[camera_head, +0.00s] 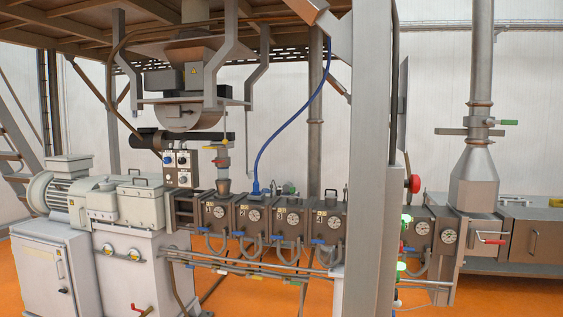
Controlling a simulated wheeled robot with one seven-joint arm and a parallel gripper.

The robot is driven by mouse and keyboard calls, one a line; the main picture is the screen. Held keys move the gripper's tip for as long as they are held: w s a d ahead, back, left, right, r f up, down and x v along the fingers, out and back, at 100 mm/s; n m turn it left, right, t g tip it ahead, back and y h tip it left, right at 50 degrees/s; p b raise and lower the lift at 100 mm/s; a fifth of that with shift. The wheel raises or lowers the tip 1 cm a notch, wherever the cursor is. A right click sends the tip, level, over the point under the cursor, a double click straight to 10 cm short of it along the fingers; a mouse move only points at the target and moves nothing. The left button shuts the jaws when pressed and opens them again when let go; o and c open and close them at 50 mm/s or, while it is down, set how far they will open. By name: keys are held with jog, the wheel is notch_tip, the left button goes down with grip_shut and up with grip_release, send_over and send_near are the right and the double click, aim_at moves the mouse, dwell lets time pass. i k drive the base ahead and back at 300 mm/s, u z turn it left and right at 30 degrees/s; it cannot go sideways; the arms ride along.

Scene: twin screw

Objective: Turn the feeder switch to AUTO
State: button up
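A small grey control box (181,167) hangs below the feeder (189,84), left of the vertical feed pipe (223,155). My gripper is not in view.
A row of numbered barrel blocks (290,222) with gauges runs across the middle. A thick grey post (369,160) stands in front, with a red knob (414,184) beside it. A motor (62,185) and white cabinet (50,272) stand left. Orange floor (225,296) shows below.

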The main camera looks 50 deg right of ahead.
aim_at(182, 160)
jog(key=z, duration=0.65)
jog(key=i, duration=3.55)
jog(key=u, duration=1.1)
